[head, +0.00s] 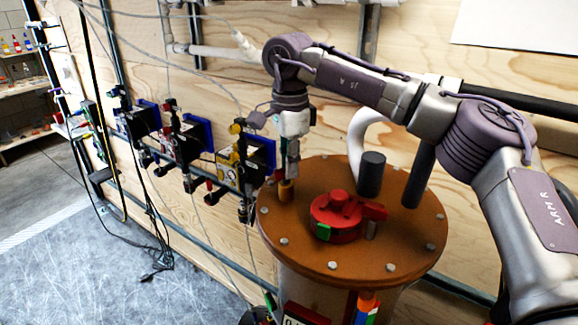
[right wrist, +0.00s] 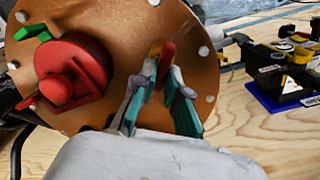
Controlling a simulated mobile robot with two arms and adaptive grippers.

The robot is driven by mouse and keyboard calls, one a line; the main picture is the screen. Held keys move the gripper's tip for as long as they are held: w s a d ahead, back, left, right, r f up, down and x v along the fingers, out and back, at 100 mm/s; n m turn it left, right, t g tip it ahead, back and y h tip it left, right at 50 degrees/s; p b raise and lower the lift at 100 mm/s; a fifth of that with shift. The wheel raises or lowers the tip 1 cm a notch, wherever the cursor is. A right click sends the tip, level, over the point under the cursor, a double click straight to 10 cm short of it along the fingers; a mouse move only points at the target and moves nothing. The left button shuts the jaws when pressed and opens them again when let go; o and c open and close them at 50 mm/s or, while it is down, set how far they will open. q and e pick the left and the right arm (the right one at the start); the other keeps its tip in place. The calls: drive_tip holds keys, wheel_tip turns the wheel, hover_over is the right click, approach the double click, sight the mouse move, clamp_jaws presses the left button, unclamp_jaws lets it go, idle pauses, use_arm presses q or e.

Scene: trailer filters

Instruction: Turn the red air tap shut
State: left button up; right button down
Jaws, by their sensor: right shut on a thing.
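The red air tap, a small red handle on a brass-yellow body (head: 286,190), stands near the left edge of the round brown lid (head: 300,255). In the right wrist view its red handle (right wrist: 167,56) shows between my fingers. My right gripper (head: 291,172) points down over the tap from above and is shut on it. Its two fingers (right wrist: 163,82) lie on either side of the handle in the right wrist view. The fingers partly hide the tap in the head view. My left gripper is in neither view.
A large red cap (head: 337,213) with a green tab sits mid-lid, beside the tap. A dark grey cylinder (head: 371,174) and white pipe stand behind it. Bolts ring the lid. Valve units with blue backs (head: 259,154) hang on the plywood wall at left.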

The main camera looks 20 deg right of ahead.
drive_tip(key=m+b, duration=0.1)
drive_tip(key=m, duration=0.4)
drive_tip(key=shift+s+m, duration=0.15)
drive_tip(key=shift+m, duration=0.15)
drive_tip(key=shift+s+a+m+b, duration=0.1)
drive_tip(key=shift+m+b, duration=0.4)
drive_tip(key=shift+m, duration=1.7)
drive_tip(key=c, duration=1.2)
unclamp_jaws()
wheel_tip(320, 180, up, 12)
